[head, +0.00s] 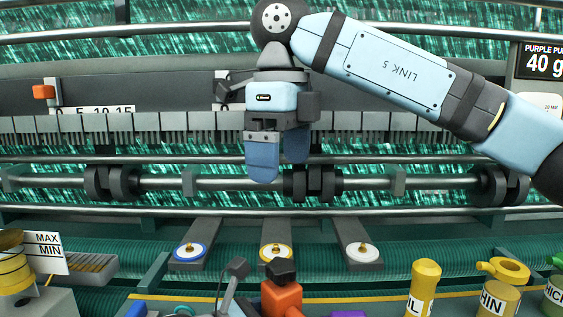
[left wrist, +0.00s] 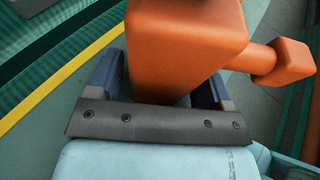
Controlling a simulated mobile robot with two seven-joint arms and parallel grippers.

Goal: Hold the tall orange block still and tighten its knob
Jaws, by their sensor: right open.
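The tall orange block (head: 281,297) stands at the bottom centre of the head view, with a dark faceted piece (head: 281,270) on top. In the left wrist view the orange block (left wrist: 185,40) is large and close, and an orange faceted knob (left wrist: 285,62) sticks out from its right side on a short stem. My left gripper (left wrist: 165,90) has its two blue fingers on either side of the block's lower part, apparently touching it. My right gripper (head: 276,165) is open and empty, fingers down, above and behind the block. The block's base is hidden.
Three round discs, blue-rimmed (head: 190,252), yellow-rimmed (head: 276,252) and white (head: 361,252), sit on dark tabs behind the block. Yellow labelled pegs (head: 424,285) stand at right, and a yellow spool (head: 13,265) at left. Metal rails (head: 220,183) cross behind.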

